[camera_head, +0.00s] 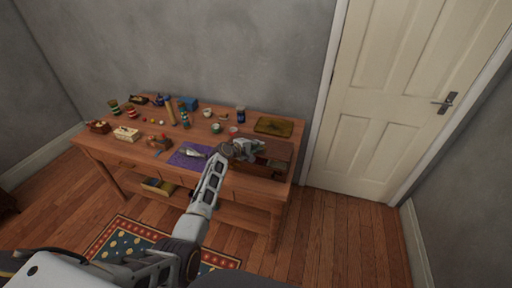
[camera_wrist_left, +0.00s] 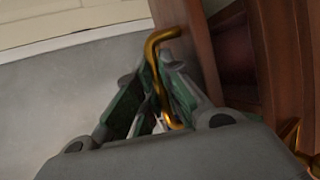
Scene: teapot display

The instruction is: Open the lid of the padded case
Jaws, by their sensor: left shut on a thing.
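The padded case (camera_head: 283,150) is a reddish-brown wooden box at the right front of the table in the head view. My left gripper (camera_head: 246,149) reaches over it and hides part of it. In the left wrist view, my left gripper (camera_wrist_left: 154,88) is shut on a bent brass handle (camera_wrist_left: 163,38), which stands between its green-padded fingers. Brown wooden panels of the case (camera_wrist_left: 282,55) show to the right of the fingers, with a dark gap between them. How far the lid stands open is hard to tell. My right gripper is not in view.
The wooden table (camera_head: 110,150) holds several small pots, cups and jars toward its back and left. A purple cloth (camera_head: 178,160) with a silvery object lies left of the case. A flat brown tray (camera_head: 274,125) lies behind it. A white door (camera_head: 400,90) stands at the right.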

